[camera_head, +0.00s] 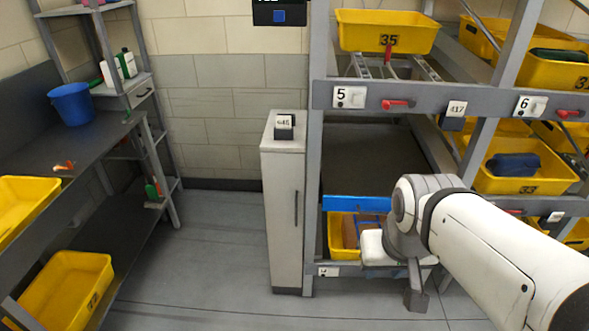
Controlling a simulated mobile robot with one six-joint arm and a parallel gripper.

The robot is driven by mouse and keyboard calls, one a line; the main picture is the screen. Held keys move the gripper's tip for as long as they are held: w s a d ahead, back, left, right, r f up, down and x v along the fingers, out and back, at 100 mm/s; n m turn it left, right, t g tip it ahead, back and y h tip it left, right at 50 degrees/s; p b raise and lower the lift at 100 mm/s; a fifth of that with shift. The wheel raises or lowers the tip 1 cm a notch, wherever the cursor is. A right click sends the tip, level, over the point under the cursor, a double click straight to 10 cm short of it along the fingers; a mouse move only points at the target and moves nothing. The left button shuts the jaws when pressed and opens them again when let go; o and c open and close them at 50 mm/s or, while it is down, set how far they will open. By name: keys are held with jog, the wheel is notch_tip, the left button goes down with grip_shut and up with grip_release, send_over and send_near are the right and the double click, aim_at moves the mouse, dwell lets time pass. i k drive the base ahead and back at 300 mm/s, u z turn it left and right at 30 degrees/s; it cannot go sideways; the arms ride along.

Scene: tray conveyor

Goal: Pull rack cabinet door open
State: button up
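The rack cabinet (270,215) is a tall, narrow, light grey box standing on the floor against the left end of the rack. Its door (288,240) looks shut, with a dark vertical handle (296,208) on the side facing right. My gripper (415,292) hangs below my white and grey wrist, in front of the rack's lower level. It is to the right of the cabinet, lower than the handle and well apart from it. Only a dark finger-like part shows, so its opening cannot be made out. I see nothing held in it.
The rack (380,98) holds several yellow bins, one marked 35 (388,32). A small labelled device (285,126) sits on the cabinet top. A workbench (60,150) with a blue bucket (73,103) stands at left. Floor (215,240) between bench and cabinet is clear.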

aim_at(283, 173)
jog(key=i, duration=0.85)
